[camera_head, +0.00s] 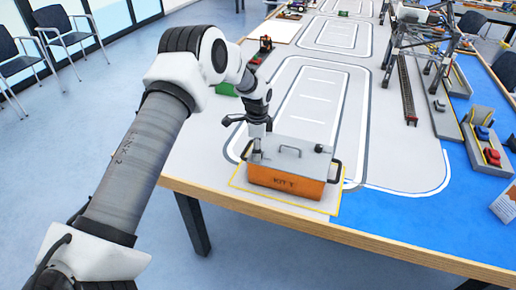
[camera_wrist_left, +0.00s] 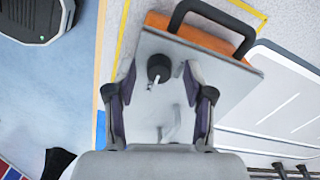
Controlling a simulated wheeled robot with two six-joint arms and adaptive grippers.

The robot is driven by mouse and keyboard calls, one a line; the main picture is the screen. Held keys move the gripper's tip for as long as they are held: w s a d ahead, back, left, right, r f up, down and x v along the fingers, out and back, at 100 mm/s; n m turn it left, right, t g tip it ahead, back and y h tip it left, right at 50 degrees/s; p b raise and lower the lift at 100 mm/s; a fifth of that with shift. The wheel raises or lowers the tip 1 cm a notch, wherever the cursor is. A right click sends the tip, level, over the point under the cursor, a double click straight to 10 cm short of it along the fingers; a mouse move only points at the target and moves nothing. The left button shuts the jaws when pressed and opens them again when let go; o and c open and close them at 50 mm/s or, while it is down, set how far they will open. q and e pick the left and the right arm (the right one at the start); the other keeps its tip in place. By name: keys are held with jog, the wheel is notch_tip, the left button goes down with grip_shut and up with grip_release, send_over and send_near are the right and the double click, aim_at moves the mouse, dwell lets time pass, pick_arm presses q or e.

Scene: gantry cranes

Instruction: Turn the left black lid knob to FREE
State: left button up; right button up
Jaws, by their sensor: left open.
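The orange KIT 1 box (camera_head: 285,182) sits near the table's front edge, with a grey lid (camera_head: 293,158) on top. My left gripper (camera_head: 256,152) points down over the lid's left end and hides the left knob in the head view. In the left wrist view, the left black lid knob (camera_wrist_left: 157,68) with a pale pointer lies between the spread fingers of my left gripper (camera_wrist_left: 159,75), with gaps on both sides. I cannot read any marking by it. Another black knob (camera_head: 318,148) shows at the lid's right. My right gripper is not in view.
A grey handle (camera_head: 290,149) rises from the lid's middle, and black side handles (camera_head: 335,171) stick out at the box ends. A yellow outline (camera_head: 240,184) surrounds the box. A crane gantry (camera_head: 420,45) stands at the back right.

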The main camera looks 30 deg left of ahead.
pick_arm(q)
jog(key=shift+w+f, duration=0.15)
jog(key=shift+f, duration=0.3)
jog(key=shift+d+r, duration=0.1)
jog(key=shift+s, duration=0.2)
jog(key=shift+c, duration=1.1)
grip_shut()
